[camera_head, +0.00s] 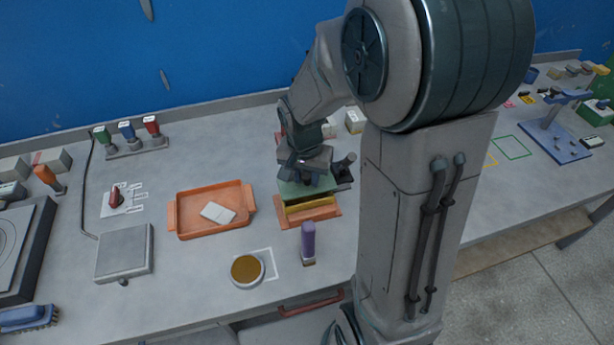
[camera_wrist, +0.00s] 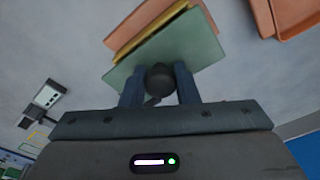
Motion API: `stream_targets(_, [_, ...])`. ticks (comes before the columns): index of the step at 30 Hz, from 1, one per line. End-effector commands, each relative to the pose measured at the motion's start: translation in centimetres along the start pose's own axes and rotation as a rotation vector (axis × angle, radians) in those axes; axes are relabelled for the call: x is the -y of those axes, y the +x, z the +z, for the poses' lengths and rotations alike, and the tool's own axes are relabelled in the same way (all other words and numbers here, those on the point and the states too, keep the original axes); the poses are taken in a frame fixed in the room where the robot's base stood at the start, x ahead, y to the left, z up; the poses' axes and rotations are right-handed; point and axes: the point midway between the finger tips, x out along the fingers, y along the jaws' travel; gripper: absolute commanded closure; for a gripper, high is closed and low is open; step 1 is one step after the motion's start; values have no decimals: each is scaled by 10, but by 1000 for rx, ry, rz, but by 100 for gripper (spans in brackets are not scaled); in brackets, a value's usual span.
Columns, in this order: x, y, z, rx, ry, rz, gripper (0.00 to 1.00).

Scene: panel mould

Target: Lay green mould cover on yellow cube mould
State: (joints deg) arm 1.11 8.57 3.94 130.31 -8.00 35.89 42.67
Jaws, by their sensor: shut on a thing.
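The green mould cover (camera_head: 302,189) is a flat plate with a dark round knob (camera_wrist: 160,78), seen in the wrist view. My gripper (camera_head: 304,175) is shut on this knob, one finger on each side. The yellow cube mould (camera_head: 312,209) shows below the cover in an orange tray (camera_head: 330,215). In the wrist view the cover (camera_wrist: 195,42) hides most of the mould; a yellow strip (camera_wrist: 150,35) shows along one edge. A dark band shows between cover and mould in the head view; I cannot tell if they touch.
An orange tray (camera_head: 188,235) with a white block stands to the left. A purple-handled tool (camera_head: 308,240) and a round brown-filled dish (camera_head: 247,270) are in front. A dark object (camera_head: 343,168) stands close right of the cover. My arm blocks the bench to the right.

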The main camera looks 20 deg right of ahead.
Motion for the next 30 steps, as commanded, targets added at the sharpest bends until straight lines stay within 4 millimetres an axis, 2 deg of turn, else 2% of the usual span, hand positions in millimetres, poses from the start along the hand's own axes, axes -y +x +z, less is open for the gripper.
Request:
stream_targets(4, [0, 12, 2, 0, 0, 1, 95])
stream_targets(28, [0, 25, 3, -1, 0, -1, 95])
stream_targets(29, [0, 25, 3, -1, 0, -1, 64])
stream_targets(30, [0, 25, 3, -1, 0, -1, 53])
